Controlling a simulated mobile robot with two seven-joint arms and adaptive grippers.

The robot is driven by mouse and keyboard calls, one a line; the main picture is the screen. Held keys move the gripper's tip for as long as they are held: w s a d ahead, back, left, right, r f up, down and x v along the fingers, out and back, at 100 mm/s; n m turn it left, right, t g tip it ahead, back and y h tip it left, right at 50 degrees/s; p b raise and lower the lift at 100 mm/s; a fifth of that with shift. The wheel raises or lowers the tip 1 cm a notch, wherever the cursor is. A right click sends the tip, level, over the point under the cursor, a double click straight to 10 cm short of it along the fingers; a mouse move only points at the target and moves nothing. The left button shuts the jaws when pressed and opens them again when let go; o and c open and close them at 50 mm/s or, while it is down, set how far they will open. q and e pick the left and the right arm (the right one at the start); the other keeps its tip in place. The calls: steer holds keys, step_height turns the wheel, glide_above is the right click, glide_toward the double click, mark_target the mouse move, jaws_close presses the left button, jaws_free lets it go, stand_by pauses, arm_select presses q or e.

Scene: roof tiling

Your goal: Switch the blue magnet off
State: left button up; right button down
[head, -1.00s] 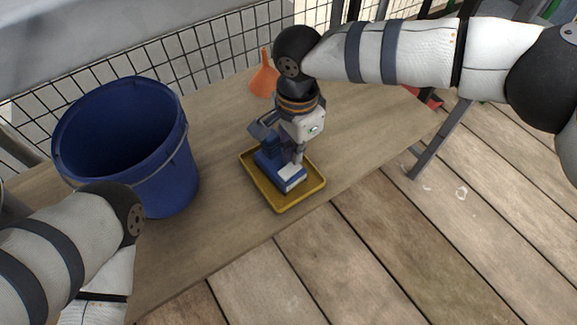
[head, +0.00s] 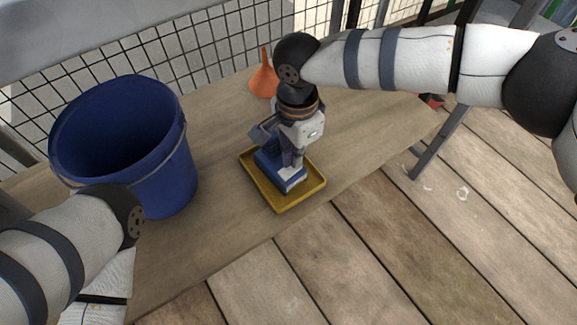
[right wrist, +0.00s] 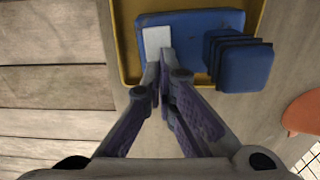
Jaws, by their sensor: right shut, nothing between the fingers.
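The blue magnet (head: 272,171) sits in a shallow yellow tray (head: 283,204). In the right wrist view the magnet (right wrist: 192,20) has a pale plate (right wrist: 157,40) at one end and a dark blue ribbed block (right wrist: 245,66) at the other. My right gripper (head: 295,163) points down over the magnet. Its fingers are together and empty, with the tips (right wrist: 166,64) at the edge of the pale plate. I cannot tell whether they touch it. My left arm shows at the lower left, but its gripper is out of view.
The tray stands on a wooden board (head: 225,235). A large blue bucket (head: 165,185) stands left of it. An orange funnel (head: 264,80) stands behind it. A wire mesh (head: 215,60) runs along the back. The board right of the tray is mostly clear.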

steer(key=shift+f, duration=0.5)
steer(key=shift+r, duration=0.1)
steer(key=shift+r+p, duration=1.85)
steer(key=shift+r, duration=1.65)
steer(key=shift+f, duration=0.1)
